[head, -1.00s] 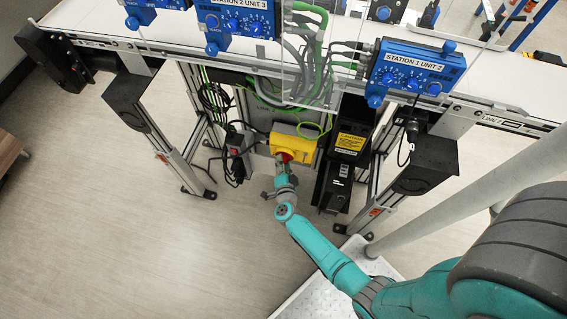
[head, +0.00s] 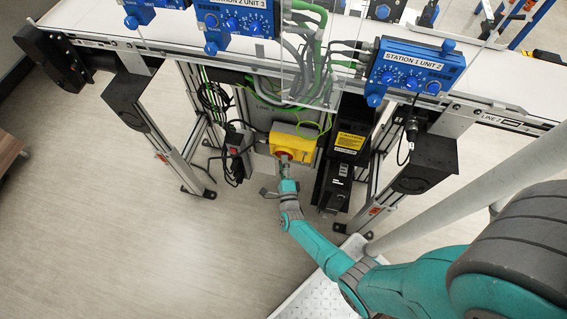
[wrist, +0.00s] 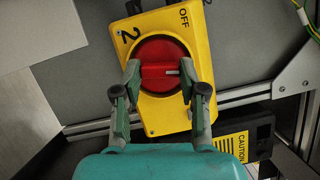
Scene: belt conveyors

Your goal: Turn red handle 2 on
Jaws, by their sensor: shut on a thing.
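Red handle 2 is a round red knob with a raised grip bar (wrist: 160,71), on a yellow switch box (wrist: 142,28). The box has a black "2" at upper left and "OFF" at upper right in the wrist view. The bar lies nearly level across the wrist picture, with a pale mark at its right end. My gripper (wrist: 160,75) is shut on the handle, one finger at each end of the bar. In the head view the yellow box (head: 297,144) is on the panel under the conveyor, with my gripper (head: 284,164) at its front, partly hiding the handle.
A black unit with a yellow caution label (head: 350,141) stands just right of the box. A small grey box with a red button (head: 234,142) and dark cables are at left. Conveyor legs flank the panel. Floor in front is clear at left.

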